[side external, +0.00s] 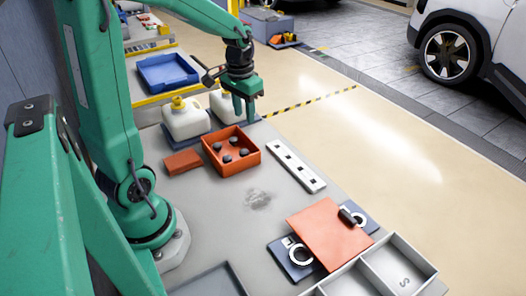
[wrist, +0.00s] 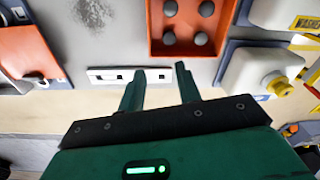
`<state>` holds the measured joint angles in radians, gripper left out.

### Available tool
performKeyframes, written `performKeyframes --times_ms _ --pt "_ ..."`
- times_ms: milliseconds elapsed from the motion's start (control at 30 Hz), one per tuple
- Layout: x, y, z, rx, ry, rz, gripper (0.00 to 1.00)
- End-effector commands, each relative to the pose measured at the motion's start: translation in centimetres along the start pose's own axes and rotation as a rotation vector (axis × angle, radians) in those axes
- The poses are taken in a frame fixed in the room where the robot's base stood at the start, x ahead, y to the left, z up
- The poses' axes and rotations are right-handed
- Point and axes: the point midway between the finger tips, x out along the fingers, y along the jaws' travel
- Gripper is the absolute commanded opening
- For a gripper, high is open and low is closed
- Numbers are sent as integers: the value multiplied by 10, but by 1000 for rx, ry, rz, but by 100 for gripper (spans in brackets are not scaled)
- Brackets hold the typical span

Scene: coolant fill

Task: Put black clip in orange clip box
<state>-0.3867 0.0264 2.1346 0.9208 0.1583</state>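The orange clip box (side external: 212,158) is an open square tray on the grey bench, with several dark round clips (side external: 228,158) inside. In the wrist view the box (wrist: 154,30) is at the top, and its clips look grey. Another dark, short cylindrical piece, possibly a black clip (side external: 350,216), lies on the right edge of an orange sheet (side external: 325,238). My gripper (side external: 244,118) points down beyond the box, near the white jugs. In the wrist view my gripper (wrist: 157,70) has its fingers apart with nothing held between them.
A white slotted strip (side external: 297,171) lies right of the box. White jugs (side external: 186,120) stand behind it, and a flat orange block (side external: 183,161) lies left. The sheet covers dark blue mats (side external: 283,258). A grey divided tray (side external: 385,270) is at front right. The bench middle is clear.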

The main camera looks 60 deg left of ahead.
Motion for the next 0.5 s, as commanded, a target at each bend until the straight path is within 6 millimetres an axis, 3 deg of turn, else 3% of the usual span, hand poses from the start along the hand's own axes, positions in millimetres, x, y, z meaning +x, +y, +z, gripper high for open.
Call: performKeyframes --times_ms 200,500 --pt "-35 32 21 55 102 -4 34" --pt "-70 70 60 127 244 11 34"
